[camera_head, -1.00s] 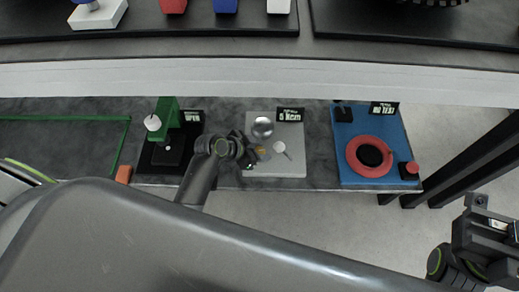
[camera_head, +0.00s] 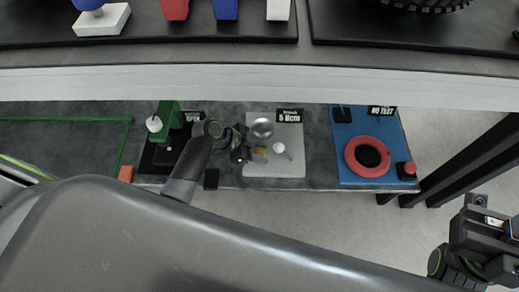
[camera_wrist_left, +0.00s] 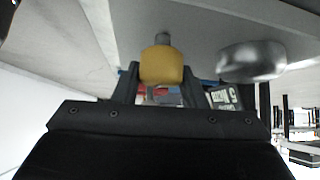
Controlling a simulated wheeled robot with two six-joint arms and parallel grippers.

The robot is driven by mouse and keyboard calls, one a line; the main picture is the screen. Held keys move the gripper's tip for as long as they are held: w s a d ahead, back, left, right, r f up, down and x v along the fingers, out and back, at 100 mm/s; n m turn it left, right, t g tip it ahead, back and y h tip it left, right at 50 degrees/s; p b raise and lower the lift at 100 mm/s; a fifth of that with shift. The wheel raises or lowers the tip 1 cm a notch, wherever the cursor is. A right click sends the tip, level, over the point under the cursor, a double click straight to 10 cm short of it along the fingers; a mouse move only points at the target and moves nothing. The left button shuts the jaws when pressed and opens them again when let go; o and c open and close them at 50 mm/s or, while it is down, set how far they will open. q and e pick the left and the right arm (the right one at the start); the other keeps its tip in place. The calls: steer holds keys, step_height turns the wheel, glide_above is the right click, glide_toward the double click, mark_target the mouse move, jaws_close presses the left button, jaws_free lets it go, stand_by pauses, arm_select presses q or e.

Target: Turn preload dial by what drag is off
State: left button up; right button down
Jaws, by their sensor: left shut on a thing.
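A grey fixture plate (camera_head: 262,169) stands on the bench with a black display reading 5 Ncm (camera_head: 289,115). It carries a silver dome (camera_head: 263,128), a white knob with a thin pointer (camera_head: 280,148) and a small yellow knob (camera_head: 260,154). Which of these is the preload dial is not labelled. My left gripper (camera_head: 247,153) reaches the plate's left edge and is shut on the yellow knob, which sits between its fingers in the left wrist view (camera_wrist_left: 162,64). The silver dome shows right of it there (camera_wrist_left: 250,61). My right gripper (camera_head: 490,228) hangs at the lower right, its jaws unclear.
Left of the plate is a black station with a green post (camera_head: 168,118), partly behind my arm. On the right, a blue panel (camera_head: 354,128) holds a red ring (camera_head: 367,157), a red button (camera_head: 406,170) and a NO TEST display (camera_head: 382,112). A shelf edge (camera_head: 260,82) runs behind.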

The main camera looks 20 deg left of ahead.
arm_select(q)
steer(key=shift+m+g+h, duration=0.3)
steer(key=shift+m+g, duration=0.5)
steer(key=shift+m, duration=0.3)
steer(key=o, duration=1)
